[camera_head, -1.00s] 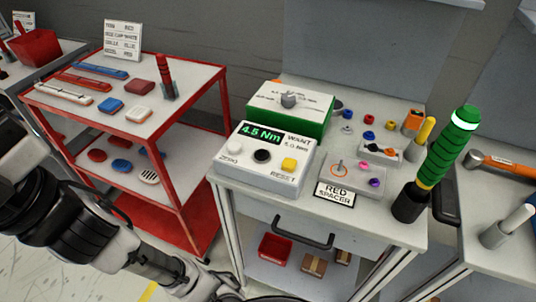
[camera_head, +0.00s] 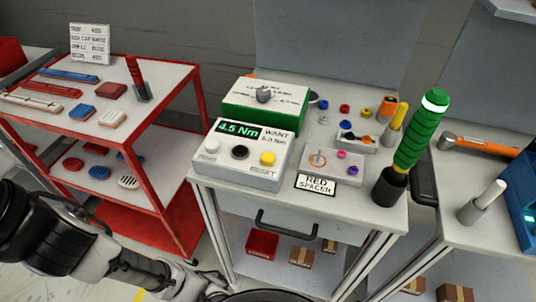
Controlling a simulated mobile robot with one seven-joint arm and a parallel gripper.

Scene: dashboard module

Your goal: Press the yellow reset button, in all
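The yellow reset button (camera_head: 267,158) sits at the right end of a white tester box (camera_head: 236,178) on the workbench, above the printed word RESET. A black button (camera_head: 240,152) and a white zero button (camera_head: 211,146) are to its left. The green display (camera_head: 237,130) reads 4.5 Nm, beside the printed word WANT and a value that looks like 5.0 Nm. My arm shows at the lower left, below and left of the bench. My gripper cannot be made out in this view.
Behind the box stands a green and white dial box (camera_head: 264,103). To the right are a grey block with pegs (camera_head: 332,168), a RED SPACER sign (camera_head: 315,187) and a tall green-handled tool (camera_head: 420,135) in a black holder. A red cart (camera_head: 150,150) stands left.

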